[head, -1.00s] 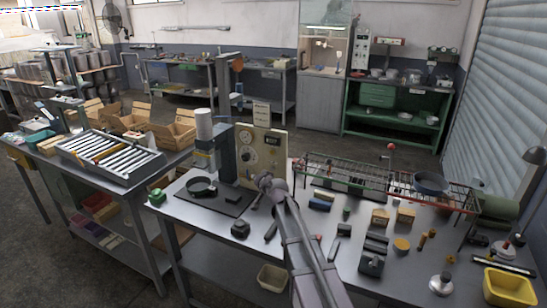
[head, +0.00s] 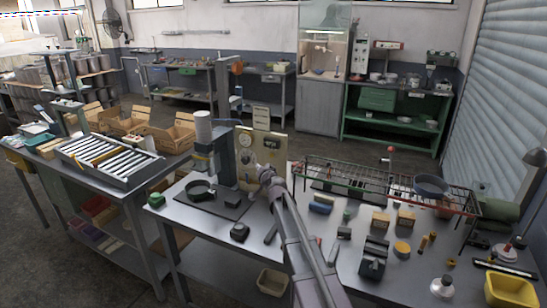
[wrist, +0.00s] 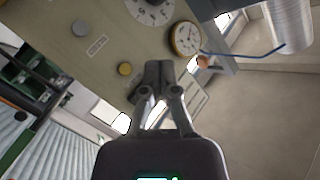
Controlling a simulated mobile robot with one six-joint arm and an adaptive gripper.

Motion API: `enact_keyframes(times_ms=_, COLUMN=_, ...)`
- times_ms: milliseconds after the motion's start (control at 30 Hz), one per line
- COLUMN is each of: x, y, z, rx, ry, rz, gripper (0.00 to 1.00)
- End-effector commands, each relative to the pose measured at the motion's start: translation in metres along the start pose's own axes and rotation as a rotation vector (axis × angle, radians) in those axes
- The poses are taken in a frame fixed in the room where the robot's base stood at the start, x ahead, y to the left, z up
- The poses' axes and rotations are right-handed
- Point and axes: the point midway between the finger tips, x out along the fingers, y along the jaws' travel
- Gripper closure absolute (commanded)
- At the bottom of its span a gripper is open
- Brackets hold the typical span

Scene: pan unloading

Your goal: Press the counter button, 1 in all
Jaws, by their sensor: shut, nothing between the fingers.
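A beige upright panel (head: 243,160) stands on the bench beside a grey column, with round dials and small knobs on its face. In the wrist view the panel (wrist: 60,60) fills the upper left. It carries a small yellow round button (wrist: 124,69), a grey round knob (wrist: 80,28) beside a small label, a white dial (wrist: 150,10) and a brass-rimmed gauge (wrist: 186,38). I cannot tell which of the round parts is the counter button. My gripper (head: 264,172) is in front of the panel. Its fingers (wrist: 157,66) are shut and empty, near the yellow button; contact cannot be told.
A black round pan (head: 199,188) sits on a dark mat left of the panel. A wire rack (head: 350,172) with another pan (head: 431,184) stands at the right. Small blocks and tools lie on the bench, with a yellow bin (head: 510,290) at the right corner.

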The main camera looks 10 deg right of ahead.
Motion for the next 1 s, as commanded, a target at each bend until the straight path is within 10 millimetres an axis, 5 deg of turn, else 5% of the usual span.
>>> enact_keyframes(times_ms=1000, x=0.056, y=0.039, z=-0.04, rx=0.0, ry=-0.002, rz=-0.001, gripper=1.0)
